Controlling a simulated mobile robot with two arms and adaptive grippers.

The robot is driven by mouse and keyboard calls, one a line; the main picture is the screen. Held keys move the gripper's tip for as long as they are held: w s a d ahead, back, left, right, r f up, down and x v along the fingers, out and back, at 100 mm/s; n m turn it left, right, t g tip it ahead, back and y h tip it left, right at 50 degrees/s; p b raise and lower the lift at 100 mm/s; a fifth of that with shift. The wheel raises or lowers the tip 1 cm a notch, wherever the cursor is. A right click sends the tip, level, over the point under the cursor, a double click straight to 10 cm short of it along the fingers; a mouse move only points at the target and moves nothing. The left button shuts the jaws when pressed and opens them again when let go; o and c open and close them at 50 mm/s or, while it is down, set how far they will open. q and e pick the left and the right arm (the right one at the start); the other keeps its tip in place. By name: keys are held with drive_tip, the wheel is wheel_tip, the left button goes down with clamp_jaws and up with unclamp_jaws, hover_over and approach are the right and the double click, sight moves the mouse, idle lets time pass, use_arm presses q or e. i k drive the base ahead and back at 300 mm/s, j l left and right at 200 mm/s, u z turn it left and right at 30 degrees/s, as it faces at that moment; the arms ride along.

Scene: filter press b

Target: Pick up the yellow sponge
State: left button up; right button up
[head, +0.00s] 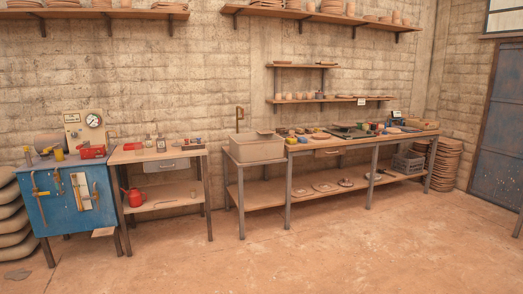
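A small yellow block (291,140), which may be the yellow sponge, lies near the front edge of the long workbench (330,148), just right of the beige sink basin (257,149). It is too small and far off to tell for sure. Another small yellow item (316,130) lies farther back on the same bench, among several small coloured things. A yellow object (58,153) stands on the blue cabinet at the left. Neither of my grippers shows in the head view.
Stacked round plates (447,163) stand right of the long bench. The floor (330,245) in front is clear.

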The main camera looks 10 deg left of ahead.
sight(290, 141)
drive_tip(key=i, duration=3.45)
drive_tip(key=l+z, duration=0.05)
drive_tip(key=l, duration=0.15)
